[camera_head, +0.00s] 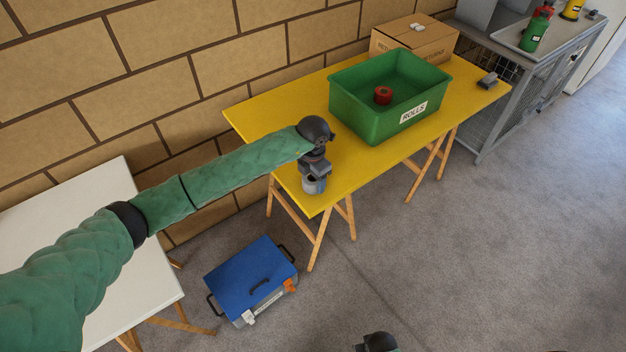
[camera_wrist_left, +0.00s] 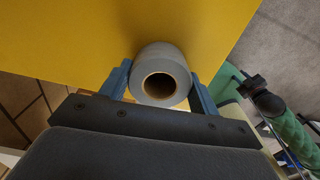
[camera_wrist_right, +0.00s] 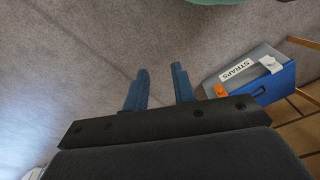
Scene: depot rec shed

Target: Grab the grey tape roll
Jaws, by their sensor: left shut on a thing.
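The grey tape roll (camera_head: 312,185) is at the front left end of the yellow table (camera_head: 262,118). In the left wrist view the roll (camera_wrist_left: 163,58) sits between the two blue fingers, its round opening facing the camera. My left gripper (camera_wrist_left: 163,82) is shut on it, a finger against each side. In the head view the left gripper (camera_head: 314,178) is over the table's edge and hides part of the roll. I cannot tell whether the roll touches the tabletop. My right gripper (camera_wrist_right: 160,85) is open and empty above the floor.
A green bin (camera_head: 345,110) labelled ROLLS stands on the yellow table with a red roll (camera_head: 383,95) inside. A cardboard box (camera_head: 415,40) is behind it. A blue-lidded box (camera_head: 250,278) labelled STRAPS (camera_wrist_right: 238,70) is on the floor. A white table (camera_head: 75,210) is at left.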

